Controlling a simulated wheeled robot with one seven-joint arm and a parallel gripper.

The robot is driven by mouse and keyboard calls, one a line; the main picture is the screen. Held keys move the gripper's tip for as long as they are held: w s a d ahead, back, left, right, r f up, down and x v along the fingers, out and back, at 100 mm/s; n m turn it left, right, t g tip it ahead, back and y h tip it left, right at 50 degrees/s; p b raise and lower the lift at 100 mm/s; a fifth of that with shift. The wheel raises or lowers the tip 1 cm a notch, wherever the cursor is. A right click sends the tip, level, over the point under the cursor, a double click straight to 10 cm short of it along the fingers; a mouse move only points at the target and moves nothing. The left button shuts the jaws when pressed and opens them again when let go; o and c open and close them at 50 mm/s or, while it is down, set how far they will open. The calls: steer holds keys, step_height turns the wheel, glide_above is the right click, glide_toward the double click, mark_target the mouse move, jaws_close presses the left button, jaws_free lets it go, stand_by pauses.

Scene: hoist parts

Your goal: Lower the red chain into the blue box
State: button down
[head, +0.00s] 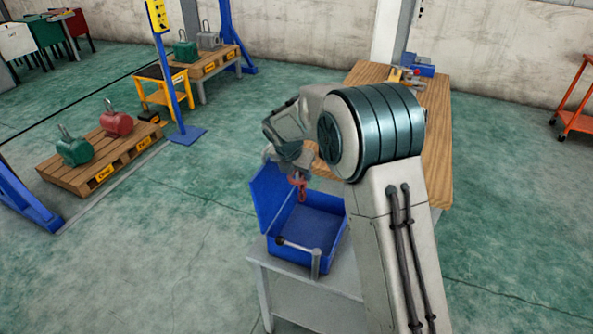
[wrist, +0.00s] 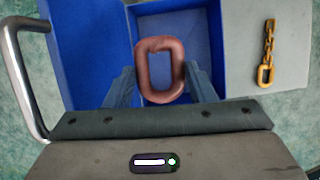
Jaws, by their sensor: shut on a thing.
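The red chain (wrist: 148,72) is between the fingertips of my gripper (wrist: 160,88), which is shut on it. In the wrist view one thick red link shows; the rest of the chain below is hidden. In the head view the red chain (head: 302,189) hangs from my gripper (head: 294,168) above the blue box (head: 309,256). The blue box is open, with its lid raised at the left, and stands on a grey stand. The blue box also shows under the link in the wrist view (wrist: 205,25).
A yellow chain (wrist: 267,60) lies on the grey stand (head: 300,287) beside the box. A metal handle bar (head: 298,246) crosses near the box's front edge. A wooden workbench (head: 437,120) is behind my arm. Pallets with hoist parts (head: 105,150) are at the left.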

stand_by(0.3)
step_height(320, 180, down, 17)
steer(key=b, duration=1)
steer(key=shift+f, duration=0.15)
stand_by(1.2)
steer(key=c, duration=0.6)
jaws_free()
steer(key=shift+o, duration=0.2)
steer(key=v, duration=1.3)
steer(key=shift+s+r, duration=0.2)
steer(key=shift+r, duration=0.15)
